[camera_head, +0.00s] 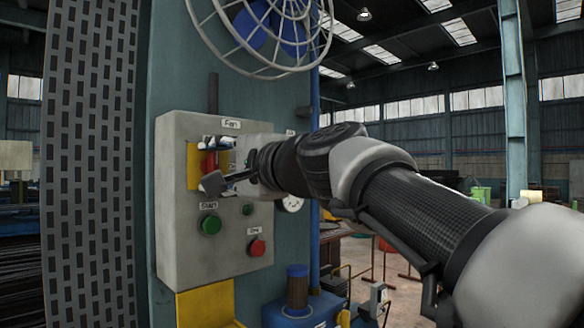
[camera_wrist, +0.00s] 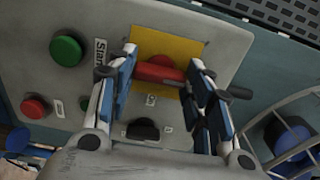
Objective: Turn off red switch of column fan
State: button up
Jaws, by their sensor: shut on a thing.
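The red switch (camera_head: 209,162) is a red handle on a yellow plate (camera_head: 193,168), below the "Fan" label on a grey control box (camera_head: 172,235). It also shows in the wrist view (camera_wrist: 158,72), lying crosswise between my two fingers. My gripper (camera_head: 208,165) reaches in from the right at the box. In the wrist view my gripper (camera_wrist: 164,66) has its blue-padded fingers on either side of the red handle, shut on it. My fingers partly hide the handle and the plate in the head view.
A green button (camera_head: 210,224) and a red button (camera_head: 257,247) sit lower on the box. A black knob (camera_wrist: 142,129) is close to my fingers. The caged fan (camera_head: 262,28) hangs above the box. A blue motor (camera_head: 298,295) stands below right.

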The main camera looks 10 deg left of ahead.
jog(key=o, duration=1)
jog(key=shift+o, duration=0.2)
jog(key=v, duration=1.2)
jog(key=shift+s, duration=0.1)
jog(key=s+d+f+n+g+h+b, duration=0.25)
jog(key=s+d+f, duration=0.2)
jog(key=f, duration=0.95)
jog(key=s+d+f+n+g+h+b, duration=0.1)
jog(key=s+d+f+h+b, duration=0.25)
jog(key=f, duration=1.05)
jog(key=s+d+f+n+g+h+b, duration=0.15)
jog(key=s+d+f+h, duration=0.4)
jog(key=f, duration=0.85)
jog(key=s+d+f+n+g+h+b, duration=0.2)
jog(key=s+d+f, duration=0.4)
jog(key=d+f, duration=0.3)
notch_tip(320, 180, down, 4)
jog(key=shift+s+f+n, duration=0.1)
jog(key=shift+s+n, duration=0.1)
jog(key=shift+n, duration=0.3)
